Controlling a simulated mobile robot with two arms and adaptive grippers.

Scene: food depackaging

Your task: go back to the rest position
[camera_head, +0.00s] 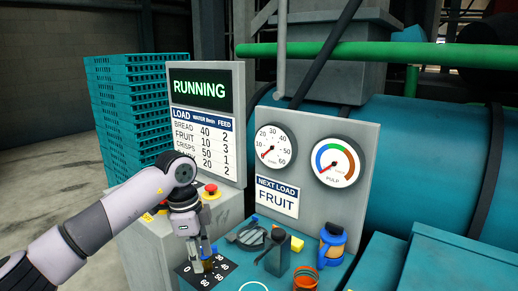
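My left gripper (202,260) points down over a black dial plate (226,267) with white numbers, at the front left of the teal panel. The arm comes in from the lower left. My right gripper is not in view.
A grey console (241,128) shows RUNNING on its screen (200,88), with a red button (211,189) below. A gauge board (318,122) reads NEXT LOAD FRUIT. A black lever (277,253), a blue-and-orange container (332,240) and an orange bucket (305,279) stand right. Teal crates (135,110) are stacked behind.

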